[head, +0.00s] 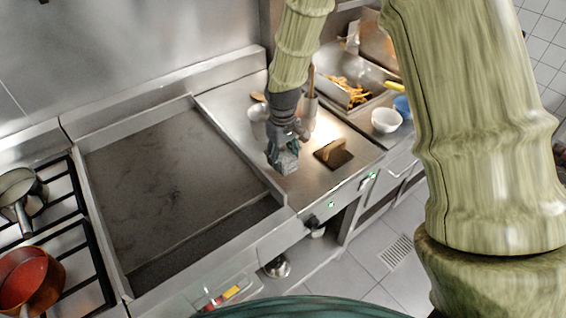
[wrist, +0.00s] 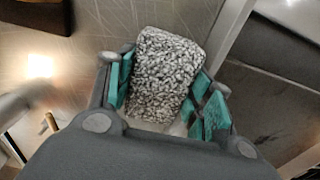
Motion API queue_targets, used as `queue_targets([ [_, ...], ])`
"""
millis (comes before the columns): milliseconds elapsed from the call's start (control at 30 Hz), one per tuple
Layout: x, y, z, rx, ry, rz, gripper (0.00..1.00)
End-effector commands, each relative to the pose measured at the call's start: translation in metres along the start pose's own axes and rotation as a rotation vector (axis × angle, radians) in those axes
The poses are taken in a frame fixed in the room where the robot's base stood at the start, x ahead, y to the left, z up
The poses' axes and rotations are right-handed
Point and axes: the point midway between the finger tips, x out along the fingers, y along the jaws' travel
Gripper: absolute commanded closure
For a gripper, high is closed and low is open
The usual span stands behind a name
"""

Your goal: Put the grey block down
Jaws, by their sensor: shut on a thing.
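The grey block (wrist: 163,75) is a speckled, rough-looking block between the teal finger pads in the wrist view. My gripper (wrist: 160,92) is shut on it. In the head view my gripper (head: 283,150) points down over the steel counter (head: 310,188), just right of the griddle, and the grey block (head: 287,162) shows at its fingertips. The block is low over the counter near the griddle's right edge. I cannot tell whether its underside touches the steel.
Metal containers (head: 258,117) stand behind my gripper. A white bowl (head: 386,120) and a tray of fries (head: 350,92) are farther right. Bare steel lies in front, and the flat griddle (head: 170,190) is left.

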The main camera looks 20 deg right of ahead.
Motion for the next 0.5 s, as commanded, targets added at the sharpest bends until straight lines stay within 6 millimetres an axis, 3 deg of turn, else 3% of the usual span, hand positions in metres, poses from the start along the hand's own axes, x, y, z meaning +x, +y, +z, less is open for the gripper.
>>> queue_targets([
  [500,0.036,0.000,0.000,0.000,0.000,0.001,0.87],
])
